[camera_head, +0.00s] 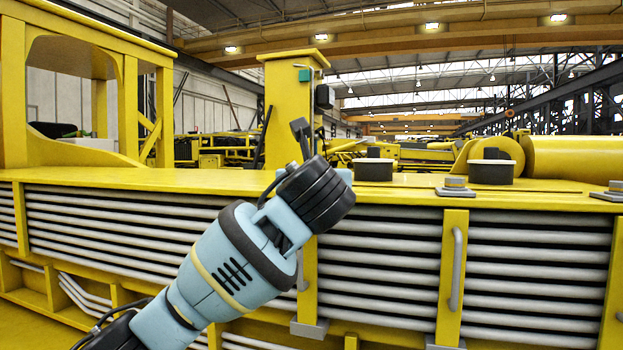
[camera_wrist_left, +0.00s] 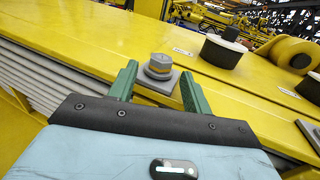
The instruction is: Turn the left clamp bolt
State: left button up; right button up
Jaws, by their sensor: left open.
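The left clamp bolt (camera_wrist_left: 159,66) is a grey hexagonal bolt head on a round base. It sits on a square grey plate (camera_wrist_left: 152,86) on the yellow boom surface, seen in the left wrist view. My left gripper (camera_wrist_left: 158,74) is open, with one green finger on each side of the bolt and nothing held. Whether a finger touches the bolt cannot be told. In the head view my left arm (camera_head: 225,270) reaches up from the bottom and hides this bolt. My right gripper is in neither view.
Dark round caps (camera_head: 373,170) (camera_head: 491,172) stand on the yellow top (camera_head: 150,179). Another bolt on a plate (camera_head: 455,187) is right of my arm, and one more (camera_head: 612,190) at the right edge. Grey pipes (camera_head: 385,262) run along the front face.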

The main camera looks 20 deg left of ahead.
pick_arm(q)
jog(key=shift+x, duration=2)
jog(key=c, duration=0.7)
jog(key=shift+h, duration=0.3)
jog(key=m+h, duration=0.1)
jog(key=h, duration=0.1)
jog(key=m+h, duration=0.2)
jog(key=h, duration=0.1)
jog(key=shift+a+m+t, duration=0.2)
jog(key=shift+m+t, duration=0.1)
jog(key=shift+t, duration=0.1)
jog(key=shift+a+m+g+h, duration=0.1)
jog(key=shift+m+g+h, duration=0.15)
jog(key=shift+m+h, duration=0.95)
jog(key=shift+m+g+h, duration=0.25)
jog(key=shift+m+h, duration=0.45)
jog(key=shift+h, duration=1)
jog(key=shift+m+h, duration=0.3)
jog(key=shift+h, duration=0.1)
